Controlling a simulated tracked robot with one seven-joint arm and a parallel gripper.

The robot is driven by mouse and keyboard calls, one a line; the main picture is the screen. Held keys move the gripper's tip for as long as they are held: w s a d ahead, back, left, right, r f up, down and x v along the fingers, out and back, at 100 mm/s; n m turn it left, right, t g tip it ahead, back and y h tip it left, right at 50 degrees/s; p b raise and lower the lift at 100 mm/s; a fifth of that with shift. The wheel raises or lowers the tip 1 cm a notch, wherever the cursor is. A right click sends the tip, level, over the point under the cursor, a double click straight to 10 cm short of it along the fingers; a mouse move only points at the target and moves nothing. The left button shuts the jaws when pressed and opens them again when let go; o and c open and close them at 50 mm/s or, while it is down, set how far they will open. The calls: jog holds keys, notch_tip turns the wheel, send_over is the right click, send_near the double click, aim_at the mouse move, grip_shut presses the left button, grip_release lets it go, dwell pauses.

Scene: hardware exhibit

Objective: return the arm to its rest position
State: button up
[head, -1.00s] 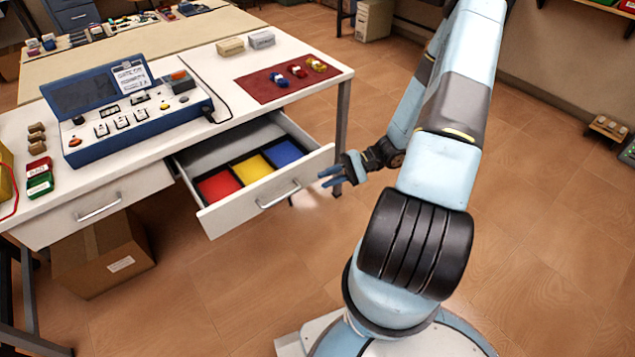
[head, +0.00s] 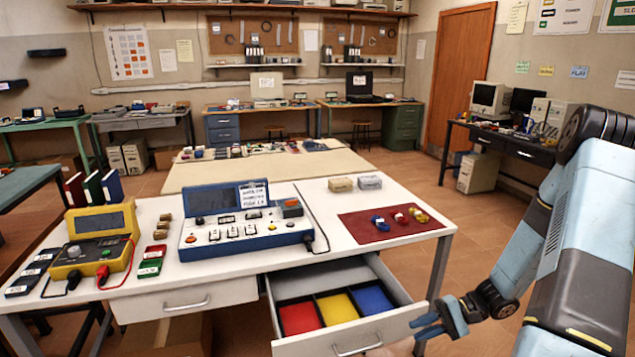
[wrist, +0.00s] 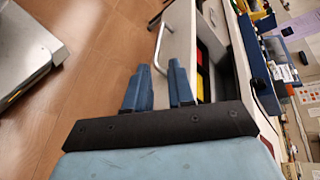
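My arm (head: 575,235) reaches in from the right edge of the head view. My gripper (head: 428,325) is beside the right front corner of the pulled-out drawer (head: 355,343). In the wrist view the two blue fingers of my gripper (wrist: 158,75) stand apart with nothing between them, so it is open and empty. The drawer's front and handle show just beyond the fingertips there. I cannot tell whether a finger touches the drawer.
The drawer holds red, yellow and blue compartments. On the white table (head: 330,245) are a blue console (head: 245,235), a yellow meter (head: 100,245) and a red mat (head: 365,230) with small coloured parts. A desk (head: 500,145) stands at the back right. Floor is clear beyond the table's right side.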

jog(key=s+a+r+n+h, duration=0.2)
jog(key=r+h, duration=0.3)
jog(key=r, duration=0.7)
jog(key=s+a+r+n+h, duration=0.1)
jog(key=s+r+n+h, duration=0.3)
jog(key=r, duration=0.8)
jog(key=s+a+r+t+h, duration=0.1)
jog(key=s+r+t+h, duration=0.3)
jog(key=s+r, duration=0.5)
notch_tip(320, 180, up, 6)
jog(key=t, duration=0.2)
jog(key=shift+a+r+m+t+h, duration=0.2)
jog(key=shift+m+t+h, duration=0.1)
jog(key=shift+t+h, duration=0.1)
